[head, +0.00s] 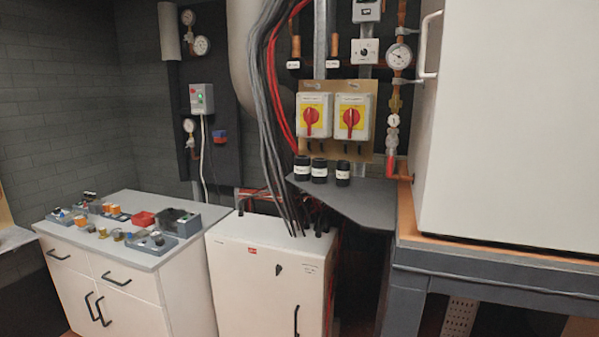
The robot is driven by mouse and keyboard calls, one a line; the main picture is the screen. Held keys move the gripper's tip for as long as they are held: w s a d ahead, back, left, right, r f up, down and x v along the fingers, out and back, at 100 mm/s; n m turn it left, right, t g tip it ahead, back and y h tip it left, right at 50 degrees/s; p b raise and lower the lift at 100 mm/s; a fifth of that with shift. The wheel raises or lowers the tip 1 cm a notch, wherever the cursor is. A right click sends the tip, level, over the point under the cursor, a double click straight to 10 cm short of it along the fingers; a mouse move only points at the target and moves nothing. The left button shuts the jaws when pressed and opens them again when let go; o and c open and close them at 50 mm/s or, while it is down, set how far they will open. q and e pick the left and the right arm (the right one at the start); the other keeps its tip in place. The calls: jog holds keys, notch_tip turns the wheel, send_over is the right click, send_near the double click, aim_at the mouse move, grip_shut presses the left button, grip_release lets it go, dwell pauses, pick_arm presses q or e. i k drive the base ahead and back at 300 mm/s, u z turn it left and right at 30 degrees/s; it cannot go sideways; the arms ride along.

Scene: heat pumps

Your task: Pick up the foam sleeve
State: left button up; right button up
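No object in the head view can be identified for certain as the foam sleeve. Three short black cylinders with white labels stand upright on a dark grey shelf (365,205): a left one (302,174), a middle one (319,175) and a right one (343,179). They look like possible sleeves, but their labels are too small to read. A pale grey tube (169,32) hangs upright on the wall at the upper left. Neither of my grippers is in view.
A large white box (515,125) on a dark bench (480,265) blocks the right side.

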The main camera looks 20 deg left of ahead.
aim_at(302, 163)
jog(key=u, duration=0.35)
jog(key=i, duration=1.25)
jog(key=z, duration=0.45)
